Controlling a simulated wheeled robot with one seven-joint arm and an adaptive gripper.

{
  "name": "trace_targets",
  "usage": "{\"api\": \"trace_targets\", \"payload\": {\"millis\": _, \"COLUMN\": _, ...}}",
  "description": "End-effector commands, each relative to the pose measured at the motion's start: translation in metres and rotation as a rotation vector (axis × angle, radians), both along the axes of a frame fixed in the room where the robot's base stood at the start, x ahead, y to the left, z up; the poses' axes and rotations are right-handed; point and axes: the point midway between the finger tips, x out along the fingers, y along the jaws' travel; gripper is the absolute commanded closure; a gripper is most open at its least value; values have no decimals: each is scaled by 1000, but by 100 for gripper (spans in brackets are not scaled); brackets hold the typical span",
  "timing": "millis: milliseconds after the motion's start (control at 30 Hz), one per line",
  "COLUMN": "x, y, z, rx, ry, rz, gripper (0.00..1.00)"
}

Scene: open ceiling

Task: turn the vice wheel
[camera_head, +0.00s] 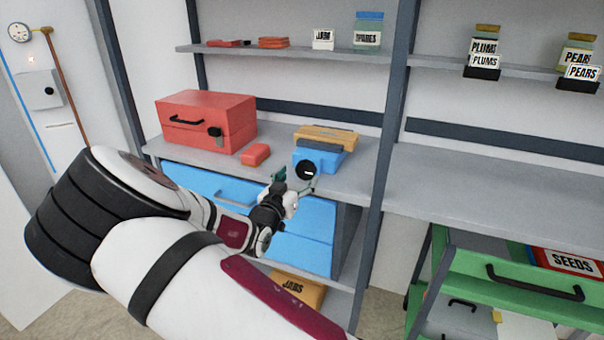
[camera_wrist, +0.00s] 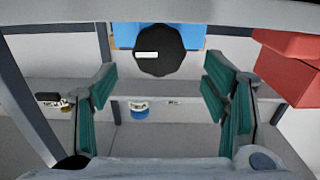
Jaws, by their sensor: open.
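The vice (camera_head: 331,159) is a blue block with a wooden piece on top, standing on the shelf's middle board near its front edge. Its wheel (camera_head: 308,170) is a black disc on the front face with a white mark. In the wrist view the wheel (camera_wrist: 160,60) is near the top centre, with the blue vice body (camera_wrist: 124,36) behind it. My gripper (camera_head: 293,184) is open just in front of and slightly below the wheel. Its teal fingers (camera_wrist: 158,82) are spread to the left and right of the wheel, with nothing held between them.
A red toolbox (camera_head: 235,118) and a small red block (camera_head: 255,155) stand left of the vice. Blue drawers (camera_head: 305,250) lie below it. A dark shelf post (camera_head: 382,160) rises close on the right. The board right of the post is bare.

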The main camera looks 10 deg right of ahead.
Motion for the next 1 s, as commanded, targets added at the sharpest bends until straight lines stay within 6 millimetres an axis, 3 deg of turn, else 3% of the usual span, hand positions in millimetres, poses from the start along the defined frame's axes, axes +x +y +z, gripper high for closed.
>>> {"api": "trace_targets", "payload": {"millis": 300, "x": 33, "y": -23, "z": 0, "rx": 1, "ry": -2, "rz": 0, "gripper": 32}}
{"api": "trace_targets", "payload": {"millis": 667, "x": 37, "y": -26, "z": 0, "rx": 0, "ry": 0, "rz": 0, "gripper": 32}}
{"api": "trace_targets", "payload": {"millis": 900, "x": 37, "y": -26, "z": 0, "rx": 1, "ry": -1, "rz": 0, "gripper": 78}}
{"api": "trace_targets", "payload": {"millis": 1000, "x": 37, "y": -26, "z": 0, "rx": 1, "ry": -1, "rz": 0, "gripper": 78}}
